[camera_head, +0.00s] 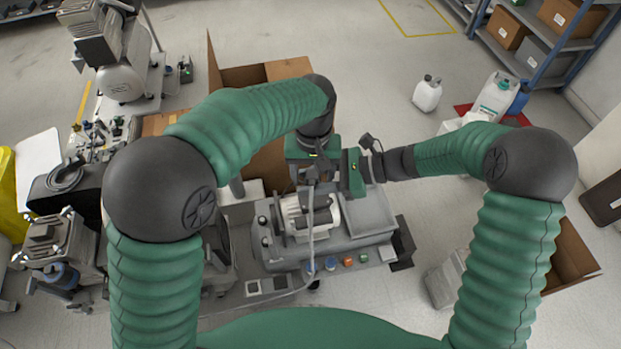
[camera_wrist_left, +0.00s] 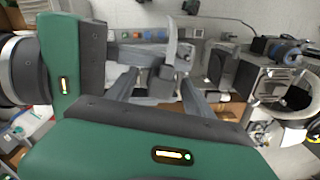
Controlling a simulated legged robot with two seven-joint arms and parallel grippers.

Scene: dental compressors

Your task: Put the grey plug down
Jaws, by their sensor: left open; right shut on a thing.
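My right gripper (camera_head: 322,175) reaches in from the right above the machine and is shut on a small grey piece, likely the grey plug (camera_wrist_left: 167,73), in the left wrist view. A pale grey hose (camera_head: 311,235) hangs from there in the head view. It also shows in the left wrist view (camera_wrist_left: 172,40). My left gripper (camera_wrist_left: 158,88) is open, with its fingers spread close around the same spot. The two grippers crowd together, so the plug is mostly hidden in the head view. I cannot tell whether the left fingers touch it.
Below is a grey compressor unit (camera_head: 345,240) with a pale motor (camera_head: 297,218) and a shallow tray (camera_head: 370,213). Coloured knobs (camera_head: 348,262) line its front. An open cardboard box (camera_head: 287,68) stands behind. Another machine (camera_head: 52,245) is at the left.

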